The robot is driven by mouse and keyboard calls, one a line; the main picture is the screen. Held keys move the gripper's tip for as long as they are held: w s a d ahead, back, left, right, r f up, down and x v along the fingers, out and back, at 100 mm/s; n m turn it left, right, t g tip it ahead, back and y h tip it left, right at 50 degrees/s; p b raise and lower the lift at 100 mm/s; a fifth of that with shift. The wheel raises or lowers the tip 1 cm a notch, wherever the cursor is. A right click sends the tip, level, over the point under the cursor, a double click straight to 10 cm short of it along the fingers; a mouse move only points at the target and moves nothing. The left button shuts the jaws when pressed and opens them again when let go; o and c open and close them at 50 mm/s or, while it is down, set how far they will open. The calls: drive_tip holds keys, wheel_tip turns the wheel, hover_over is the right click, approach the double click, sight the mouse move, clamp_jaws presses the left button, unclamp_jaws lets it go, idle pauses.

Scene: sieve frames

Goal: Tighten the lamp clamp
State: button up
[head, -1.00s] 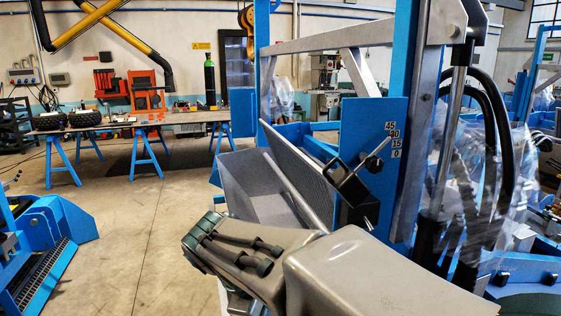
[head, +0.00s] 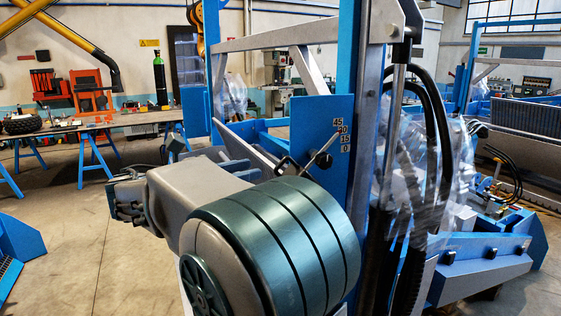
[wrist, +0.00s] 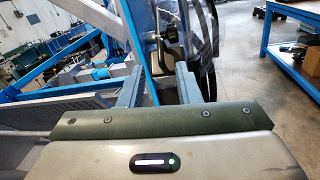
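No lamp can be made out. On the blue frame in the head view, a plate (head: 318,128) carries an angle scale marked 45, 30, 15 and 0. A thin metal lever (head: 324,148) slants across it, with a small dark clamp-like part (head: 288,166) at its lower left, partly hidden by my arm. In the wrist view my gripper (wrist: 158,73) has its two grey fingers apart with nothing held between them. A dark fitting (wrist: 176,52) lies beyond the fingertips by a blue upright; I cannot tell if it is the clamp.
Black hoses (head: 440,130) and clear plastic wrap (head: 412,175) hang right of the blue upright. A workbench (head: 105,124) with a tyre stands at the back left. The concrete floor (head: 95,245) at left is mostly clear.

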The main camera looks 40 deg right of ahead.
sight(281, 162)
drive_tip(key=d, duration=0.6)
drive_tip(key=s+d+p, duration=0.1)
drive_tip(key=d, duration=0.2)
clamp_jaws()
